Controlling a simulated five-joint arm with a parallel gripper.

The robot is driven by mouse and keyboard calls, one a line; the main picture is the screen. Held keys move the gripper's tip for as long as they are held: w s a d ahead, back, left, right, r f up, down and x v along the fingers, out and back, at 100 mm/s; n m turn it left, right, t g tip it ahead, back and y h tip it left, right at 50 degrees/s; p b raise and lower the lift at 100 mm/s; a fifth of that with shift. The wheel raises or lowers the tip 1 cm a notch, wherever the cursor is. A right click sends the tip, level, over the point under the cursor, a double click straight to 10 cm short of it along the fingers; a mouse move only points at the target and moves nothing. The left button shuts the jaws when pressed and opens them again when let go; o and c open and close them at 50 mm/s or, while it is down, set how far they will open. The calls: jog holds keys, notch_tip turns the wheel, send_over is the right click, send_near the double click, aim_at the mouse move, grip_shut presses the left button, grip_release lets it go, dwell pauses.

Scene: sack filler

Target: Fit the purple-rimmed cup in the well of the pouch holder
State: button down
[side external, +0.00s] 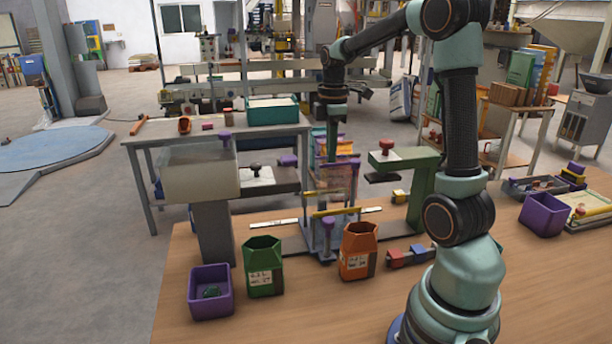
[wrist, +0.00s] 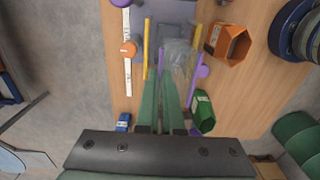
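The pouch holder stands in the middle of the table in the side view, with yellow bars (side external: 336,211), purple-topped posts (side external: 327,223) and a clear pouch (side external: 337,180). The clear pouch also shows in the wrist view (wrist: 180,57). My gripper (side external: 332,158) points down above and close to the holder. In the wrist view, its long green fingers (wrist: 161,76) have a narrow gap with nothing visible between them. I cannot pick out the purple-rimmed cup for certain. A square purple cup (side external: 211,306) with a dark green thing inside stands at front left. The holder's well is hidden.
A green hexagonal cup (side external: 264,275) and an orange one (side external: 358,262) stand in front of the holder. A beige box machine (side external: 198,175) is at left, and a green press arm (side external: 425,185) at right. Another purple box (side external: 543,217) is far right.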

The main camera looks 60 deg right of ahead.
jog(key=shift+f, duration=3.1)
jog(key=shift+f, duration=0.1)
jog(key=shift+f, duration=2.4)
jog(key=c, duration=1)
grip_release()
